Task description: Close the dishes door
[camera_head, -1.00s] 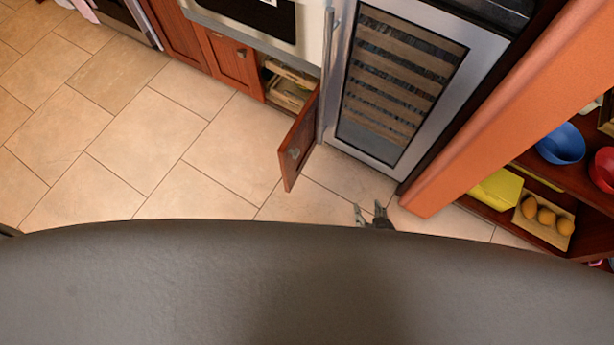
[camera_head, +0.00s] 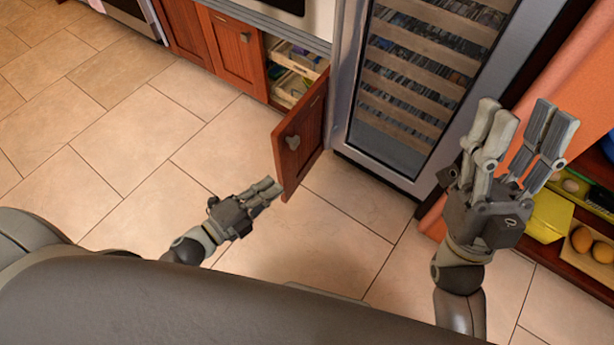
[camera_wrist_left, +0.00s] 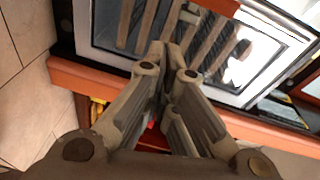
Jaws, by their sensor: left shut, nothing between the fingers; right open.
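The dishes door (camera_head: 304,138), a reddish-brown wooden panel with a dark knob, stands open, swung out from its low cabinet. Behind it, the cabinet opening shows light pull-out trays (camera_head: 292,84). My left gripper (camera_head: 274,189) is shut and empty. Its fingertips appear close to the door's lower free edge in the head view; I cannot tell if they touch. In the left wrist view, the closed fingers (camera_wrist_left: 168,55) point toward the wine cooler, and the door is not clearly visible. My right gripper (camera_head: 522,120) is open and empty, in front of the shelf at right.
A steel-framed wine cooler (camera_head: 415,75) stands just right of the door. A closed wooden door (camera_head: 232,48) is to its left. The tiled floor at left is clear.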

